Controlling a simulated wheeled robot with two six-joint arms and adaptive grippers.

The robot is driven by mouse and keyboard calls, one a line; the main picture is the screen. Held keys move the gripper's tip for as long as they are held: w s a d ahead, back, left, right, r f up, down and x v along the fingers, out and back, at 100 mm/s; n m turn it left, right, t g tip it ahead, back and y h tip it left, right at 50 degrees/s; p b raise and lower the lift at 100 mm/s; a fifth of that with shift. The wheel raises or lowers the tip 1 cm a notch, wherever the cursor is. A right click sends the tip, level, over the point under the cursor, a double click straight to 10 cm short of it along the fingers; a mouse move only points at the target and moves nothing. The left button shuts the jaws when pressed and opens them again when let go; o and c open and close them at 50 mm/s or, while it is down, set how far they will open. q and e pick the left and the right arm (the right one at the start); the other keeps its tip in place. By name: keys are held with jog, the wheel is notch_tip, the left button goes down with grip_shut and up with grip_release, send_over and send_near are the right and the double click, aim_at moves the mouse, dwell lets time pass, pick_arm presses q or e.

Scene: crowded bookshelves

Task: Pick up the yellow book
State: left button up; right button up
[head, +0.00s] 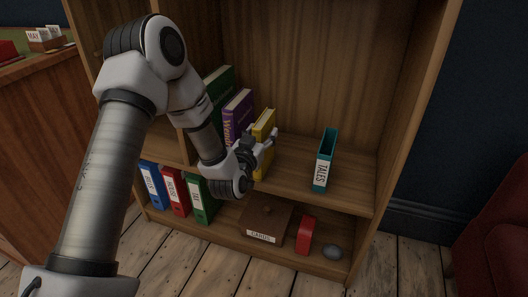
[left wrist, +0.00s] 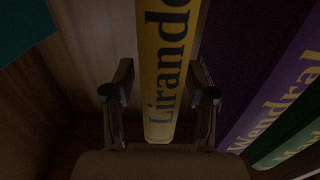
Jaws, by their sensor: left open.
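The yellow book (head: 264,130) stands upright on the upper shelf at the right end of a short row. In the left wrist view the yellow book (left wrist: 163,70) shows its spine with the lettering "Lirando". My left gripper (head: 262,147) is at the front of the yellow book and hides part of it. In the left wrist view the left gripper's two fingers (left wrist: 160,98) are open, one on each side of the spine. I cannot tell whether they touch the book. My right gripper is not in view.
A purple book (head: 237,115) and a green book (head: 218,88) stand to the left. A teal file (head: 325,160) stands apart to the right, with bare shelf between. Below are several binders (head: 174,190), a brown box (head: 268,222), a red object (head: 305,235) and a grey stone (head: 332,252).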

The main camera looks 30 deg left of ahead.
pick_arm(q)
jog(key=shift+w, duration=0.2)
grip_shut()
